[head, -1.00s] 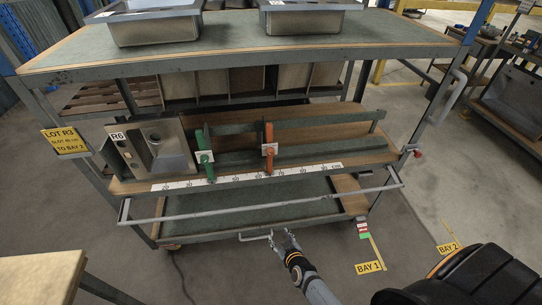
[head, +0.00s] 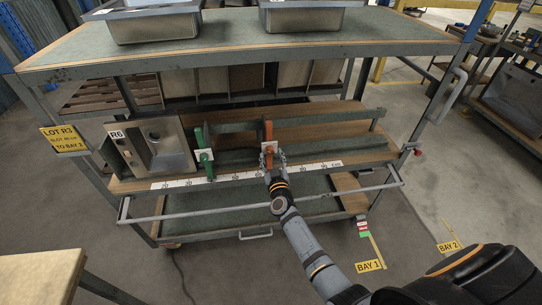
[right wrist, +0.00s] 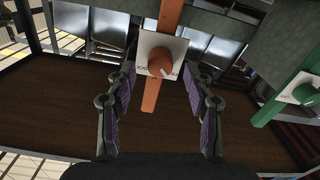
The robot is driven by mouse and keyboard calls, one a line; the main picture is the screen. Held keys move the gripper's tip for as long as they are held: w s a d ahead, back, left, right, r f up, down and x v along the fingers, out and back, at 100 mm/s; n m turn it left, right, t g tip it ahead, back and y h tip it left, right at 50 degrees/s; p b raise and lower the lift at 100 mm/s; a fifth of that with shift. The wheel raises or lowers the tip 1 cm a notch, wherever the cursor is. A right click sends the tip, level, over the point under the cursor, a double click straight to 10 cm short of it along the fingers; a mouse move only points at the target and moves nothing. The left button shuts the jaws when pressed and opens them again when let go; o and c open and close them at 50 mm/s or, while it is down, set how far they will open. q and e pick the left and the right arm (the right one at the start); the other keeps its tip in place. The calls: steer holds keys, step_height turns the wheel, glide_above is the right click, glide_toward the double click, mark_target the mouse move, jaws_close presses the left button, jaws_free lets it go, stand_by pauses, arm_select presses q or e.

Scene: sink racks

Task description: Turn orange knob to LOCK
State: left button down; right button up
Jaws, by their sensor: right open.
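The orange knob (right wrist: 162,63) sits on a white plate (right wrist: 149,48) fixed to an upright orange bar (head: 268,131). Part of the plate's lettering shows upside down in the right wrist view, partly covered by the knob. I cannot tell its setting. My right gripper (head: 275,164) is open in front of the orange bar; its fingers stand on either side of the knob in the right wrist view (right wrist: 162,82), with nothing between the pads that I can see gripped. A green bar (head: 203,142) with a green knob (right wrist: 304,94) stands beside it. My left gripper is out of view.
A rack's lower shelf carries a white ruler strip (head: 240,176) and a steel sink (head: 155,150) on the left. A grey rail (head: 180,216) runs along the front, under my right arm. The upper shelf (head: 235,35) overhangs with two sinks.

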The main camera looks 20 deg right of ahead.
steer(key=shift+x, duration=0.9)
jaws_close()
